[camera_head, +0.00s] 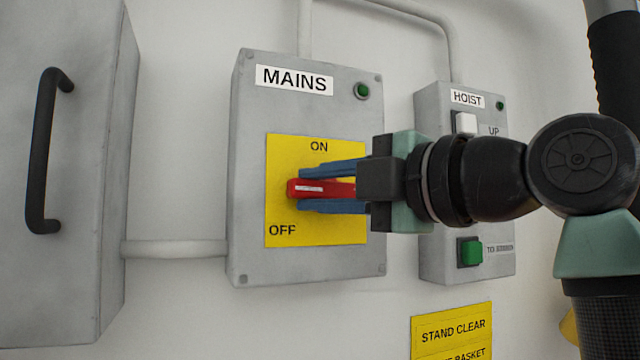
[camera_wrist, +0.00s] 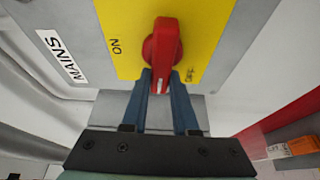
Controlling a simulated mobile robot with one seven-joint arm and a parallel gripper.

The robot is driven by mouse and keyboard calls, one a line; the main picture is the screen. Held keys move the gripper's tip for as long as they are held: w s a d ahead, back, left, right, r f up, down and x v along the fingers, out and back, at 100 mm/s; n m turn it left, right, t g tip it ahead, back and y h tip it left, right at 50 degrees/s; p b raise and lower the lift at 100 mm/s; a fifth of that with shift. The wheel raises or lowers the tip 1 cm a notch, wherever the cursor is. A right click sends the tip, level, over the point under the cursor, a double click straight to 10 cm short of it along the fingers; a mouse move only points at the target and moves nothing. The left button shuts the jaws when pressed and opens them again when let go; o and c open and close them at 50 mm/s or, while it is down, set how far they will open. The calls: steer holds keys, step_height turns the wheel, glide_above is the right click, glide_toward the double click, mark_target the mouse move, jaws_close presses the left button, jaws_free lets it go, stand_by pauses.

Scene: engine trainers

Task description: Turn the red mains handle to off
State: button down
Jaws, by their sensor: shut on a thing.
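The red mains handle (camera_head: 312,188) is on the yellow plate (camera_head: 345,230) of the grey MAINS box (camera_head: 245,110). It lies about level in the head view, its white-marked end to the left, between the word ON above and OFF at lower left. My gripper (camera_head: 303,189) reaches in from the right, its blue fingers above and below the handle, shut on it. In the wrist view the red handle (camera_wrist: 163,45) stands between the fingertips (camera_wrist: 161,80). Part of the handle is hidden behind the fingers and palm in the head view.
A grey HOIST box (camera_head: 430,180) with a white and a green button is close behind my wrist. A grey cabinet with a black pull handle (camera_head: 42,150) stands at the left. A yellow STAND CLEAR sign (camera_head: 452,333) is below. Pipes run along the wall.

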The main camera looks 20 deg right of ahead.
steer(key=shift+n, duration=0.3)
stand_by(0.4)
steer(key=c, duration=0.7)
jaws_free()
steer(key=shift+a+f, duration=0.1)
steer(key=shift+a, duration=0.05)
